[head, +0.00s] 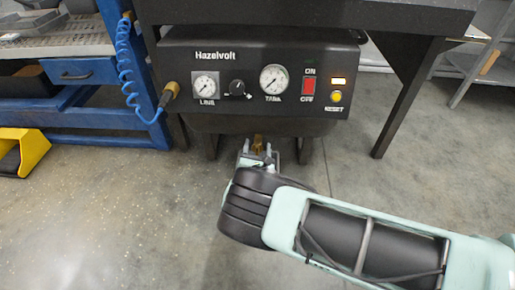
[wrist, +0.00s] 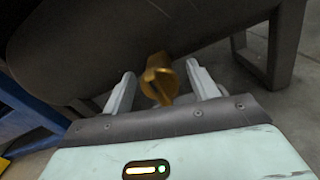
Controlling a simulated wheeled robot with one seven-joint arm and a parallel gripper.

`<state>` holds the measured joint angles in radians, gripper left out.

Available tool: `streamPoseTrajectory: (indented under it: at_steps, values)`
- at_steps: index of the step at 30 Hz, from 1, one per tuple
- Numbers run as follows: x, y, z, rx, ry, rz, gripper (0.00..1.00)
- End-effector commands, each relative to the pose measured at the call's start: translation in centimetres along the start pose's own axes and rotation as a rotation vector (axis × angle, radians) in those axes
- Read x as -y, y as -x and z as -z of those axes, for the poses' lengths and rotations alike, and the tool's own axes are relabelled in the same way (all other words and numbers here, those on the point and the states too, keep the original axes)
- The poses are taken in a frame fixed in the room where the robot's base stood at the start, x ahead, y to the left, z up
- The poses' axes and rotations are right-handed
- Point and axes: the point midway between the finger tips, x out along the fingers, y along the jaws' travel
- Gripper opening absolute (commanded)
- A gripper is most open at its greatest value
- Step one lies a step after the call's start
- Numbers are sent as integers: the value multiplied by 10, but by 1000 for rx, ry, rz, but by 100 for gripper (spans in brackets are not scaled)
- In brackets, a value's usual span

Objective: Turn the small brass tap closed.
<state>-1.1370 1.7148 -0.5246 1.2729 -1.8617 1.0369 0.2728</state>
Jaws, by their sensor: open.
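The small brass tap (wrist: 158,78) sticks out from the underside of a dark rounded tank in the wrist view. Its flat handle points down toward my gripper. In the head view the tap (head: 258,141) shows as a small brass bit below the black Hazelvolt unit (head: 255,85). My gripper (wrist: 162,88) is open, with one finger on each side of the tap. A gap shows between the tap and each finger. In the head view my gripper (head: 258,155) is just under the unit, and my arm hides part of the area below.
The unit's front carries two gauges, a black knob (head: 237,88), a red switch (head: 309,86) and a yellow button (head: 336,97). A blue coiled hose (head: 128,70) joins a brass fitting at its left. Dark legs (wrist: 262,55) stand near the tap. The floor in front is clear.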

Motion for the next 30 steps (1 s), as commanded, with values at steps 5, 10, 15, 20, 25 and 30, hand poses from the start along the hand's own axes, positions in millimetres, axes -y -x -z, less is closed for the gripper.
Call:
streamPoseTrajectory:
  at_steps: [5, 10, 15, 20, 25, 30]
  values:
    - [-1, 8, -2, -1, 1, -2, 59]
    - [-2, 37, -5, -2, 3, -3, 59]
    - [-2, 78, -6, -2, 2, -4, 59]
    - [-2, 115, -5, -2, 2, -3, 59]
    - [-1, 148, -3, -2, 2, -2, 59]
    - [0, 168, -1, -1, 0, -1, 59]
